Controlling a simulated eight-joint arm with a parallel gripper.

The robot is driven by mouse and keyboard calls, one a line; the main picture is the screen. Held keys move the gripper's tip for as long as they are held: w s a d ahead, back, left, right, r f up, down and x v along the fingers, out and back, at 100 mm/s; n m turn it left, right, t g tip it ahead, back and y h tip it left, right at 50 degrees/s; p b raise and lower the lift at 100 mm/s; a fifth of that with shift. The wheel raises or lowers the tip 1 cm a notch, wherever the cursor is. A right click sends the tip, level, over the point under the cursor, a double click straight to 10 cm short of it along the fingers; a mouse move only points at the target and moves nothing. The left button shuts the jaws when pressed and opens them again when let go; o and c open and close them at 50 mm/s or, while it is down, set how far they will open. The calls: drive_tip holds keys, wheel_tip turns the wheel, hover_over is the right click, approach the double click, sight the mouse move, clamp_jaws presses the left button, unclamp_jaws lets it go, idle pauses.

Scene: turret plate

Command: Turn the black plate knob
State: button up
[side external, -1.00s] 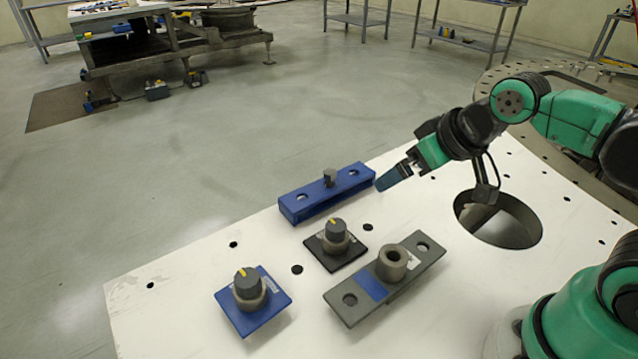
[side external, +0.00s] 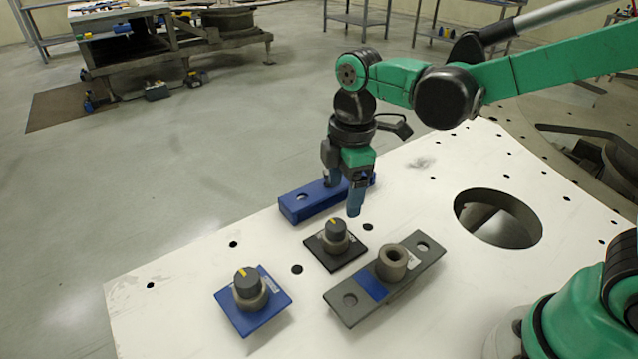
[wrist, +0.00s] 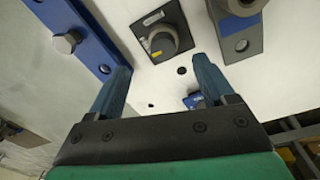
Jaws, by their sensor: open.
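The black plate (side external: 347,258) lies on the white table, with a grey knob (side external: 335,232) standing upright on it. The knob has a yellow mark on its top. In the wrist view the black plate (wrist: 143,26) and its knob (wrist: 162,42) show beyond the fingertips, a little left of the middle. My gripper (side external: 352,204) points down, above and slightly behind the knob, apart from it. In the wrist view my gripper (wrist: 162,72) has its two fingers wide apart with nothing between them.
A blue plate with a knob (side external: 264,309) stands front left. A grey plate with a hollow cylinder (side external: 424,262) lies right of the black plate. A long blue block (side external: 300,208) lies behind, partly hidden by my gripper. The table has a large round hole (side external: 498,218) at right.

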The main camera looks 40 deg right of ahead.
sight(336, 225)
drive_tip(key=shift+w+a+f+n+g, duration=0.25)
drive_tip(key=shift+a+f+n+g, duration=0.25)
drive_tip(key=shift+n, duration=0.3)
drive_tip(key=shift+f, duration=2.85)
drive_tip(key=shift+c, duration=0.3)
clamp_jaws()
